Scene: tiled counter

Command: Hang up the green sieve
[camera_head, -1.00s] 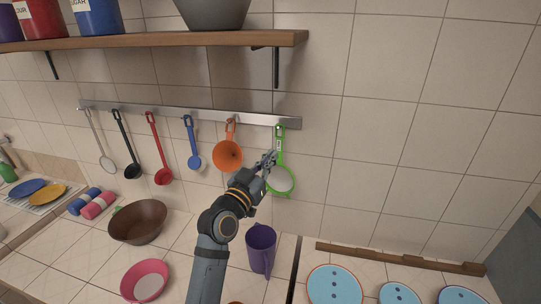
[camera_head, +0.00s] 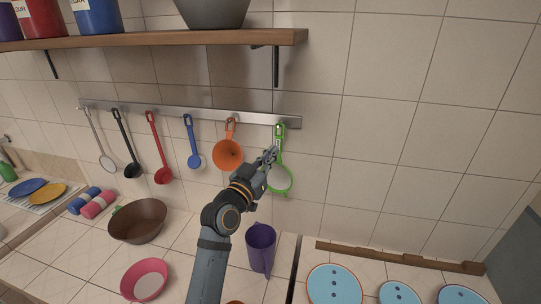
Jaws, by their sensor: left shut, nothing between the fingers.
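The green sieve (camera_head: 281,179) hangs upright against the tiled wall, with its handle's top at the right end of the metal rail (camera_head: 200,115). Its round mesh end points down. My left gripper (camera_head: 271,154) is shut, just left of the sieve's handle and in front of it. I cannot tell whether the fingers touch the handle. The gripper and wrist hide part of the sieve's left rim. My right gripper is not in view.
An orange funnel (camera_head: 228,153) hangs just left of the gripper, with several other utensils further left. A wooden shelf (camera_head: 160,40) runs above the rail. A purple jug (camera_head: 261,248) and a brown bowl (camera_head: 138,221) stand on the counter below. The wall to the right is bare.

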